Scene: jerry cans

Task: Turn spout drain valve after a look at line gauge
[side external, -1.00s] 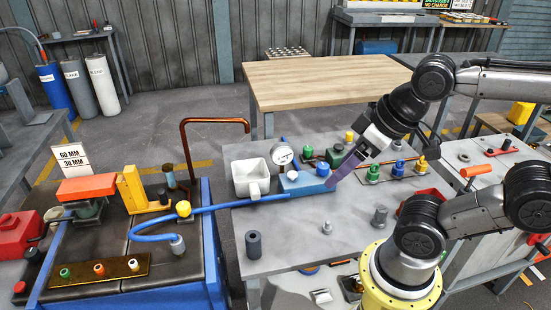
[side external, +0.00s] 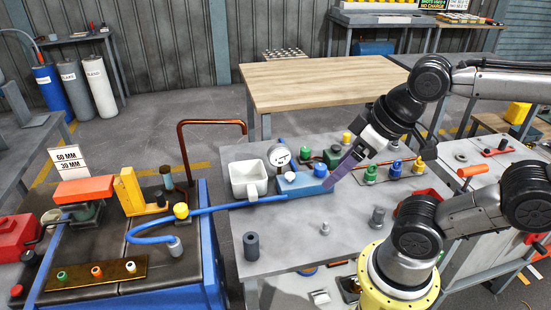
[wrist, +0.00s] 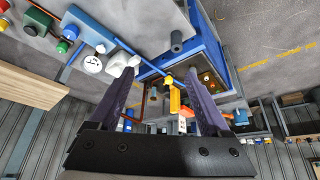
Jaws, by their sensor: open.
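The line gauge (side external: 279,155) is a round white dial above the left end of a blue block (side external: 300,187) on the grey bench. The gauge also shows in the wrist view (wrist: 92,64); its reading is too small to tell. A blue hose (side external: 230,205) runs left from the block to a yellow knob (side external: 181,210), near a copper spout pipe (side external: 211,123). I cannot tell which knob is the spout drain valve. My gripper (side external: 329,187) has its purple fingers pointing down-left by the block's right end. In the wrist view the fingers stand apart (wrist: 160,74), with nothing between them.
A white jug (side external: 243,190) stands left of the gauge. A green unit with a yellow knob (side external: 347,137) and several coloured knobs (side external: 396,166) crowd the area behind and right of my gripper. A dark cylinder (side external: 251,246) stands front left. The bench's front middle is mostly clear.

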